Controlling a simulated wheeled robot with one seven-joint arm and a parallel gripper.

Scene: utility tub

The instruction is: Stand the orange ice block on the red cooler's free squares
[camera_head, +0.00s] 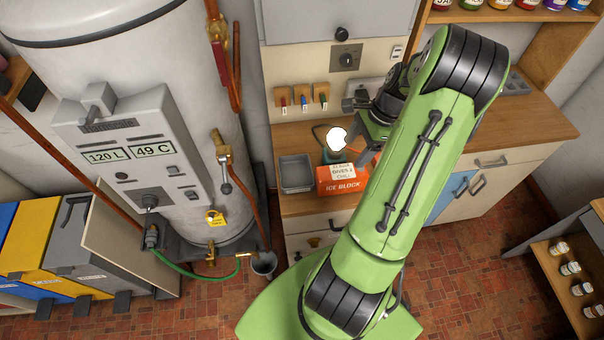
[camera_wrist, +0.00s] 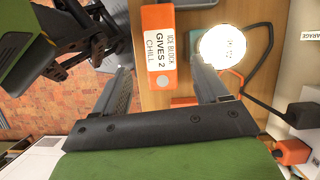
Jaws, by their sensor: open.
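The orange ice block (camera_head: 338,187) stands on the wooden counter, a white label on its top and "ICE BLOCK" on its front. In the wrist view the block (camera_wrist: 151,17) shows its label and lies ahead of the fingers, across the space between them. My gripper (camera_wrist: 161,68) is open and empty, with no clear contact with the block. In the head view my arm covers part of the block's right side and most of the gripper. I cannot make out a red cooler in either view.
A lit round lamp (camera_head: 336,139) stands close behind the block, and its glow (camera_wrist: 222,46) is near the right finger. A grey tray (camera_head: 296,173) is left of the block. The water heater (camera_head: 150,130) stands further left. Counter right of my arm looks mostly clear.

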